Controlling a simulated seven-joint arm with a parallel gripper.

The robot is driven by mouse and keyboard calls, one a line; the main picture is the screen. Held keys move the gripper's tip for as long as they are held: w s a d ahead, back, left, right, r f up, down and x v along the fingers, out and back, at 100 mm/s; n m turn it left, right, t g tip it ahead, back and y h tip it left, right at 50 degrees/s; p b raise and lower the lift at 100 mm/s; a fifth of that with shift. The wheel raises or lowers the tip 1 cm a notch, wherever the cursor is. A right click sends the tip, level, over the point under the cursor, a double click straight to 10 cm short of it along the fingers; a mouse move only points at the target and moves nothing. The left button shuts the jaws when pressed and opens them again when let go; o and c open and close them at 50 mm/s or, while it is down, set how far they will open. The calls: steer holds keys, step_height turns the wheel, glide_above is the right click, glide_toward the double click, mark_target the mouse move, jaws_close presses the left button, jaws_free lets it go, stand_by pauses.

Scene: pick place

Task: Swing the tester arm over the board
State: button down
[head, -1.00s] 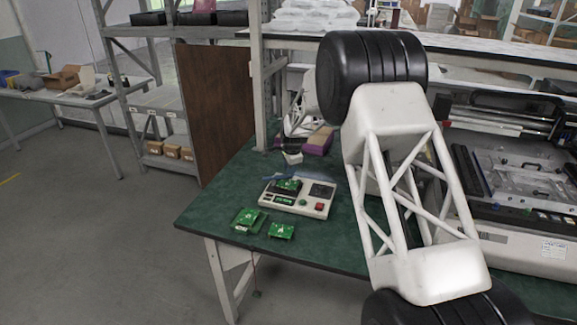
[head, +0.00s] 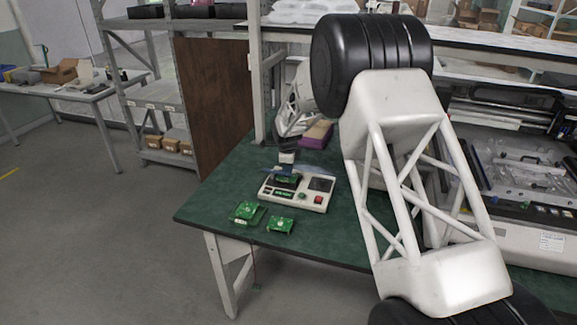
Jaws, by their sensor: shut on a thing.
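The tester (head: 313,202) is a light box on the green bench, with a dark screen, a red button and a small green display. A green board (head: 288,180) sits on its left half. A thin bluish bar, which looks like the tester arm (head: 300,171), lies across the tester's back edge, above the board. My gripper (head: 287,164) is small in this view, at the tester's back left. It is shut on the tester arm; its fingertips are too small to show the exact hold.
Two loose green boards, one at the left (head: 246,212) and one at the right (head: 281,224), lie in front of the tester. A purple and tan block (head: 318,134) stands behind. A large machine (head: 535,165) fills the bench's right side.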

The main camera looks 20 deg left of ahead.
steer(key=c, duration=0.9)
jaws_free()
steer(key=shift+c, duration=0.2)
steer(key=shift+r, duration=0.1)
step_height(320, 180, up, 8)
steer(key=s, duration=0.1)
steer(key=shift+s+d+f, duration=0.15)
steer(key=shift+s+f, duration=0.1)
steer(key=shift+s, duration=0.05)
